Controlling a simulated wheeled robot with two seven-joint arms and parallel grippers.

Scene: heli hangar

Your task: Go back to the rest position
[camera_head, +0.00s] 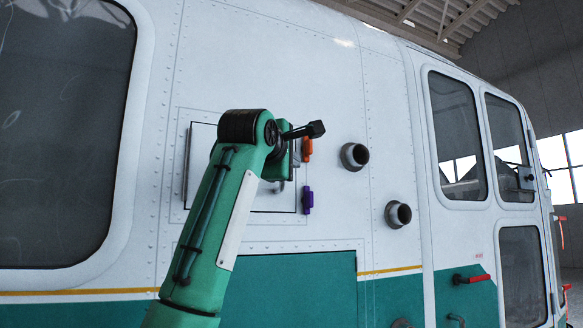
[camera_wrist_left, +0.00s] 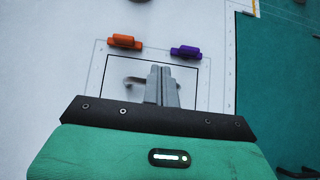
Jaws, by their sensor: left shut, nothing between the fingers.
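My left arm rises from the bottom in the head view, and my left gripper (camera_wrist_left: 161,70) faces the white helicopter side. In the left wrist view its grey fingers are together with nothing between them. They point at a square outlined panel (camera_head: 201,160), which also shows in the wrist view (camera_wrist_left: 105,82). A small curved handle (camera_wrist_left: 135,81) on the panel is partly hidden behind the fingers. In the head view my wrist hides the fingertips and part of the panel. I cannot tell whether the fingers touch anything. My right gripper is not in view.
An orange latch (camera_head: 307,149) and a purple latch (camera_head: 308,200) sit at the panel's right edge. Two round pipe outlets (camera_head: 354,156) (camera_head: 398,214) stick out further right. A red door handle (camera_head: 470,279) is at lower right. A large window (camera_head: 65,130) is at left.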

